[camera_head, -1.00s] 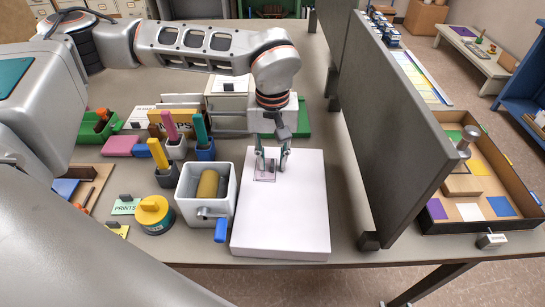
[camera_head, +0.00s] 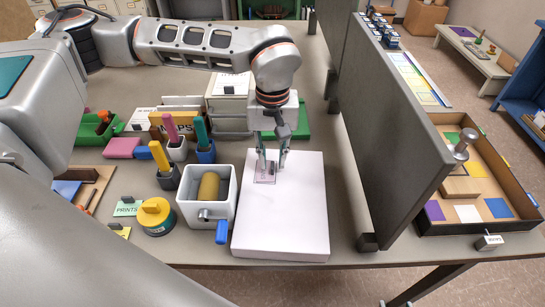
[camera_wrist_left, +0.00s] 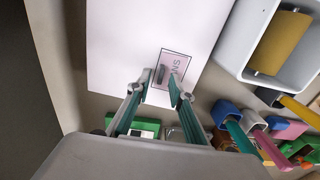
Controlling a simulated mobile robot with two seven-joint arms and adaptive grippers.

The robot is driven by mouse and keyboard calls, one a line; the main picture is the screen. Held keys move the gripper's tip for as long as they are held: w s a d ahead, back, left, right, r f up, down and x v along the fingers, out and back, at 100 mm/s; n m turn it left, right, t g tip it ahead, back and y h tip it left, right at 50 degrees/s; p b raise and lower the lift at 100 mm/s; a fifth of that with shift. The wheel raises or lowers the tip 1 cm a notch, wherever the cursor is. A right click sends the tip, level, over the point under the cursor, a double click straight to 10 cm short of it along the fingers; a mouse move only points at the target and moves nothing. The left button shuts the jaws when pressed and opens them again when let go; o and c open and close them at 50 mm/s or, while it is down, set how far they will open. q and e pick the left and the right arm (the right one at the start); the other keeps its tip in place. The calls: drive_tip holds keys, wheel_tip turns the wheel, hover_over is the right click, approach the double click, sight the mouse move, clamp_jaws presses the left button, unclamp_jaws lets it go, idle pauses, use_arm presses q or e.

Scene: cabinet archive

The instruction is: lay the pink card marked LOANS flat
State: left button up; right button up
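The pale pink card (camera_head: 265,179) with a dark border lies flat, or nearly so, on the white block (camera_head: 285,225), near its far left part. In the left wrist view the card (camera_wrist_left: 178,64) shows the letters "NS"; the rest of the word is covered. A small dark grey piece sits on the card. My left gripper (camera_head: 273,168) points down right over the card. In the wrist view its fingertips (camera_wrist_left: 161,80) are apart, at the card's near edge; whether they touch it is unclear. My right gripper is not in view.
A white box (camera_head: 206,211) with a yellow roller stands left of the block, with pen cups (camera_head: 205,152) behind it. A tall grey panel (camera_head: 385,130) stands to the right. White drawers (camera_head: 229,105) stand behind. A PRINTS card (camera_head: 127,207) stands at left.

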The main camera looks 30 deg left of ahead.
use_arm(q)
drive_tip(key=shift+r+p, duration=1.2)
drive_tip(key=shift+r, duration=1.6)
drive_tip(key=shift+r, duration=0.15)
wheel_tip(320, 180, up, 12)
